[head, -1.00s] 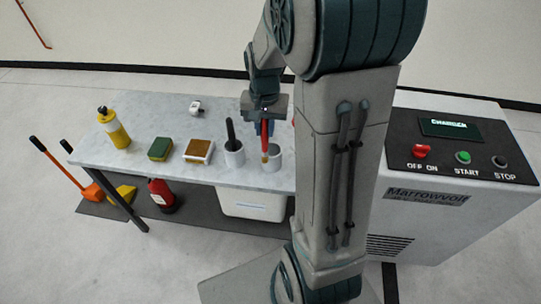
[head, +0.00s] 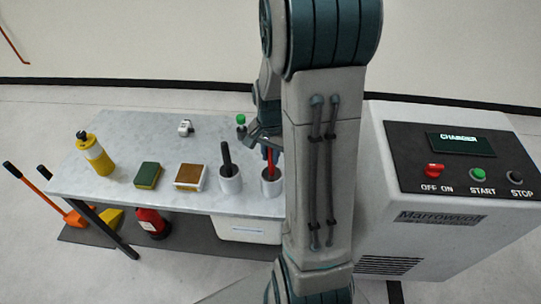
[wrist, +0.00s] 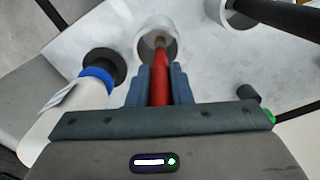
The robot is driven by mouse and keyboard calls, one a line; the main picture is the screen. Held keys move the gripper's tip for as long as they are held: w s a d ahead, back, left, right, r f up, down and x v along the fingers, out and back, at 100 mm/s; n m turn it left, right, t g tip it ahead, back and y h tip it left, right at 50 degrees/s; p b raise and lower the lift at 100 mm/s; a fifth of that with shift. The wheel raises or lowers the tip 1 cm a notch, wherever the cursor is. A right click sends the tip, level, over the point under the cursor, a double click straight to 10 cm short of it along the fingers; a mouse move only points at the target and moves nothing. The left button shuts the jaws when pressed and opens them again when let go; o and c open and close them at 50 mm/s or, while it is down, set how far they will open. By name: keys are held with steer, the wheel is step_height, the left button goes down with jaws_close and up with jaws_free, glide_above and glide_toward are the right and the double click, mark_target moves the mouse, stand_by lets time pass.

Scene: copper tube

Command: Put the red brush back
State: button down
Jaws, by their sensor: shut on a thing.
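The red brush (head: 270,160) is upright in my gripper (head: 265,143), which is shut on its handle and partly hidden behind my arm. The brush's lower end is at the mouth of the right white cup (head: 271,188) and appears to be inside its rim. In the wrist view, the red brush (wrist: 160,88) lies between the two fingers (wrist: 161,85). Its far tip is within the opening of the white cup (wrist: 143,47). How deep it reaches cannot be told.
The left white cup (head: 231,184) holds a black-handled brush (head: 226,155) close beside. A brown-topped block (head: 190,175), green sponge (head: 148,174) and yellow bottle (head: 96,157) stand further left on the table (head: 130,205). A blue-collared white bottle (wrist: 75,100) is near my gripper.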

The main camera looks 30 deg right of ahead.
steer(key=shift+s+f, duration=0.25)
steer(key=shift+f+b, duration=0.5)
steer(key=shift+f, duration=0.05)
steer(key=c, duration=1.3)
jaws_free()
steer(key=shift+r, duration=0.1)
steer(key=shift+r, duration=0.15)
